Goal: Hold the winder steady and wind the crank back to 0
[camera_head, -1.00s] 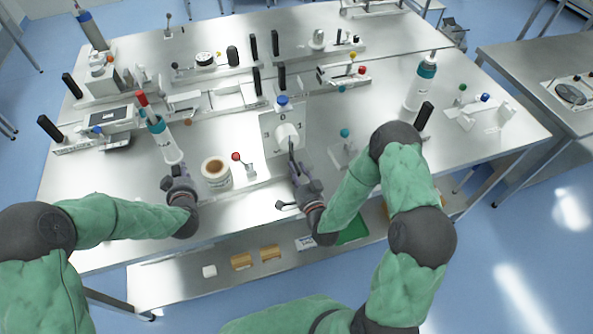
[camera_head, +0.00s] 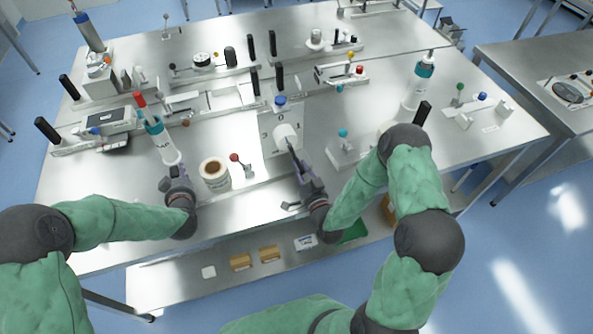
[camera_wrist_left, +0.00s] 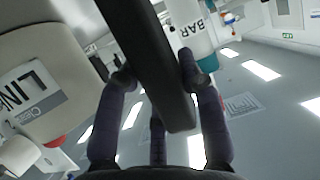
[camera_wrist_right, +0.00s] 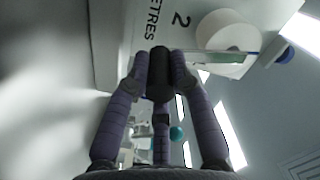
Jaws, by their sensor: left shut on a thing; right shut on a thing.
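The winder's upright white panel (camera_head: 268,147) stands near the table's front edge, with a white round hub (camera_head: 286,136). The panel bears numerals, and the right wrist view shows "METRES" and "2" beside the hub (camera_wrist_right: 222,32). My right gripper (camera_head: 298,167) is in front of the hub, shut on the black crank grip (camera_wrist_right: 158,76). The crank hangs below the hub, leaning slightly right; the gripper partly hides it. My left gripper (camera_head: 177,174) is left of the panel, shut on a black bar handle (camera_wrist_left: 150,62), which the head view mostly hides.
A label roll (camera_head: 214,172) and a red-knobbed lever (camera_head: 235,158) stand between my grippers. A teal-banded bottle (camera_head: 160,142) stands behind my left gripper. A teal-knobbed fixture (camera_head: 343,134) is close right of the winder. Bare tabletop (camera_head: 245,222) lies along the front edge.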

